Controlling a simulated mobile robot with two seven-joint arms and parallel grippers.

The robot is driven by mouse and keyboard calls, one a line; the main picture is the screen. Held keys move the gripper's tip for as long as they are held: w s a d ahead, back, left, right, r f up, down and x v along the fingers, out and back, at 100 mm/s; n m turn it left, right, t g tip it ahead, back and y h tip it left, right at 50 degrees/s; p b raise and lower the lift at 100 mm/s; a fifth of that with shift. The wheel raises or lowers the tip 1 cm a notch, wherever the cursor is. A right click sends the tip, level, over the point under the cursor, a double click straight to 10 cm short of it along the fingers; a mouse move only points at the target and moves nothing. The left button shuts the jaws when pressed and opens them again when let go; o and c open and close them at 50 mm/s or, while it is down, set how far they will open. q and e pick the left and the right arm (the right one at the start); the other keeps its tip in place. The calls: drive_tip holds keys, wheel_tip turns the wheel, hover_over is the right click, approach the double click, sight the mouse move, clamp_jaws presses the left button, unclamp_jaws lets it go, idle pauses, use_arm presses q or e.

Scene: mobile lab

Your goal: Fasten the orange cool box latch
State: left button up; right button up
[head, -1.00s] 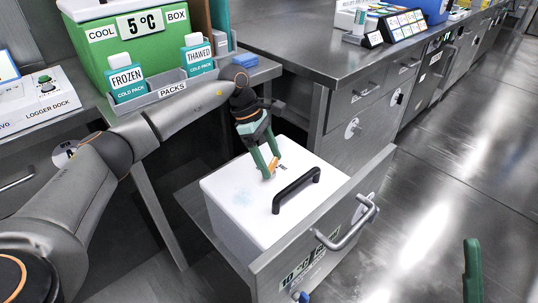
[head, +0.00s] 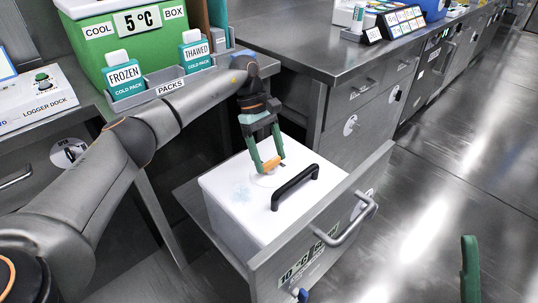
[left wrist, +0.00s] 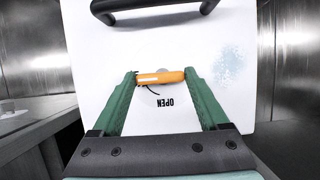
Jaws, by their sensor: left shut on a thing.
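The white cool box (head: 228,208) sits in an open drawer, its lid down and a black bar handle (head: 296,188) on top. The orange latch (head: 272,164) is on the lid behind the handle. My left gripper (head: 270,166) reaches down to the lid and is shut on the latch. In the left wrist view the latch (left wrist: 160,78) lies crosswise between the two green fingertips, with the word OPEN, upside down, beside it. Part of my right gripper (head: 470,270), one green finger, shows at the lower right edge; the rest is out of view.
The drawer front (head: 330,235) with its metal handle stands out into the aisle. A green cool box (head: 128,40) and a packs tray (head: 170,88) with two cold packs stand on the counter. Open floor (head: 440,210) lies to the right.

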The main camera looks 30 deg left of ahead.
use_arm(q)
drive_tip(key=o, duration=1.2)
drive_tip(key=shift+o, duration=0.2)
drive_tip(key=p+v, duration=0.3)
drive_tip(key=v, duration=0.9)
drive_tip(key=shift+r, duration=0.25)
use_arm(e)
drive_tip(key=w+m+h, duration=0.1)
drive_tip(key=w+h, duration=0.1)
drive_tip(key=h, duration=0.1)
drive_tip(key=shift+w+d+m, duration=0.15)
drive_tip(key=shift+d+m, duration=0.15)
drive_tip(key=shift+m, duration=0.1)
use_arm(q)
drive_tip(key=shift+a, duration=0.1)
use_arm(e)
drive_tip(key=shift+r, duration=0.1)
